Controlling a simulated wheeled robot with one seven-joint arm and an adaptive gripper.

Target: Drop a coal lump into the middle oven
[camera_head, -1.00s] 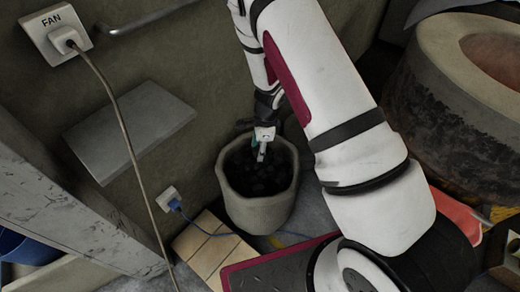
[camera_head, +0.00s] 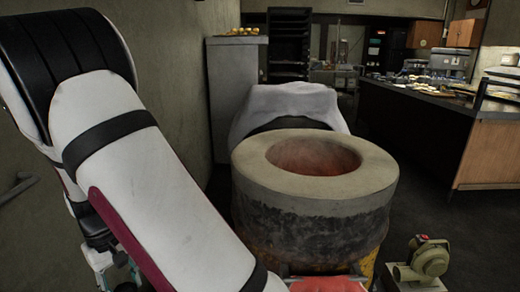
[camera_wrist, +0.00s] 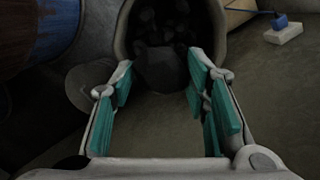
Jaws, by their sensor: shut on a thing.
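My gripper (camera_wrist: 160,78) is shut on a dark coal lump (camera_wrist: 162,68), held between its teal finger pads in the wrist view. Below the lump, a round coal bucket (camera_wrist: 124,35) holds several dark lumps. In the head view, only part of my gripper shows at the lower left edge, and the lump is hidden. A round barrel oven (camera_head: 255,190) stands right of my arm, with a wide pale rim and a reddish glow in its open top. A second rounded shape under a grey cloth (camera_head: 288,102) stands behind it. My gripper is left of the oven, apart from it.
A blower (camera_head: 425,260) stands on the floor right of the oven. A red object (camera_head: 325,284) lies at the oven's front. A long counter (camera_head: 415,130) runs along the right. A wall closes the left side. A white plug (camera_wrist: 284,32) shows near the bucket.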

